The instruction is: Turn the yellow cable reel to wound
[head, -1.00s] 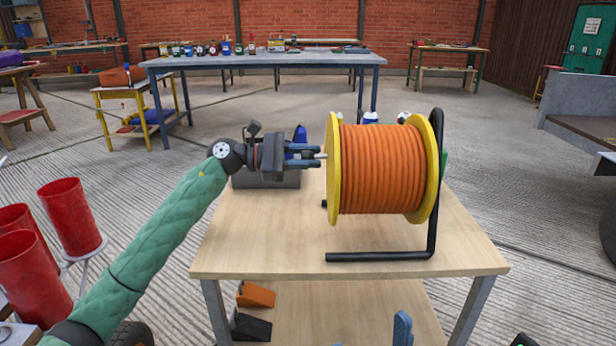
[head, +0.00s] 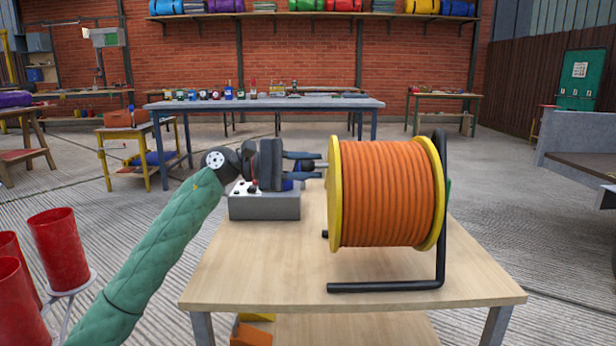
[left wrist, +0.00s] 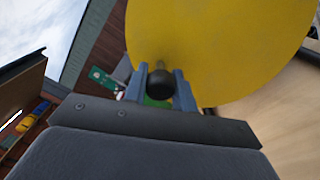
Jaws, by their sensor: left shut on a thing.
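The cable reel (head: 385,195) stands on the wooden table, with yellow side discs, orange cable wound round its drum and a black tube frame. My left gripper (head: 318,166) is at the left disc, its fingers shut on the reel's crank handle. In the left wrist view the dark round knob of the handle (left wrist: 160,84) sits between the two blue-grey fingers, in front of the yellow disc (left wrist: 215,45). My right gripper is not in view.
A grey box with knobs (head: 264,204) stands on the wooden table (head: 260,280) behind and below my left gripper. Red buckets (head: 62,245) stand at the left. A long workbench (head: 262,104) with bottles is behind. The tabletop's front left is clear.

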